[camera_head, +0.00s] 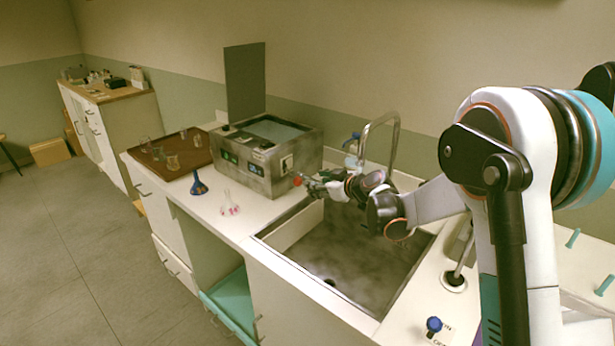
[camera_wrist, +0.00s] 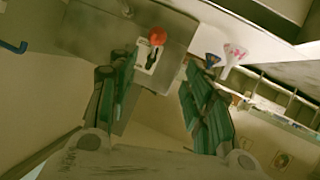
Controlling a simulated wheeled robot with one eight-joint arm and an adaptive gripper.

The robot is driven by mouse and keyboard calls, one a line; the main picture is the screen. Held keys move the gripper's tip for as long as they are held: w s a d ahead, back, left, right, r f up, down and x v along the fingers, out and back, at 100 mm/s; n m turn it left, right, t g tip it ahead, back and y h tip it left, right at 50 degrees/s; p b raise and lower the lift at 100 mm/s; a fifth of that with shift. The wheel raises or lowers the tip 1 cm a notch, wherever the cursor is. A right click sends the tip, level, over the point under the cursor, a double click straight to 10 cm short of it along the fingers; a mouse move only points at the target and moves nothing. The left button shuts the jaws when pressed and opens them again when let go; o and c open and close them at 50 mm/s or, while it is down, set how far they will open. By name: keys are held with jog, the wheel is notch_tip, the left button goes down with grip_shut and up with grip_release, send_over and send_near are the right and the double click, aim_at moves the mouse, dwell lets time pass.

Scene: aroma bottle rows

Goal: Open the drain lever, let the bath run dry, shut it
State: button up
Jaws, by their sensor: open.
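The bath is a stained metal box (camera_head: 242,166) on the counter, its top open and a bluish-grey surface (camera_head: 275,129) showing inside. The drain lever's red knob (camera_head: 298,181) is at the lower right of its body. In the wrist view the red knob (camera_wrist: 157,36) sits by a small white plate with a black mark (camera_wrist: 150,62) on the bath's metal side (camera_wrist: 160,20). My gripper (camera_head: 312,186) is close to the knob. In the wrist view my gripper (camera_wrist: 158,58) is open and empty, the knob just beyond the gap between its fingertips.
A sink (camera_head: 335,270) with a tall tap (camera_head: 394,140) lies under my arm. A brown tray (camera_head: 150,155) holds glassware. A blue-knobbed valve (camera_head: 434,325) is at the front right.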

aim_at(299, 181)
jog(key=b+x, duration=0.2)
jog(key=x, duration=0.5)
jog(key=b+x, duration=0.2)
jog(key=x, duration=0.6)
jog(key=shift+w+d, duration=0.2)
jog(key=shift+d, duration=0.2)
grip_shut()
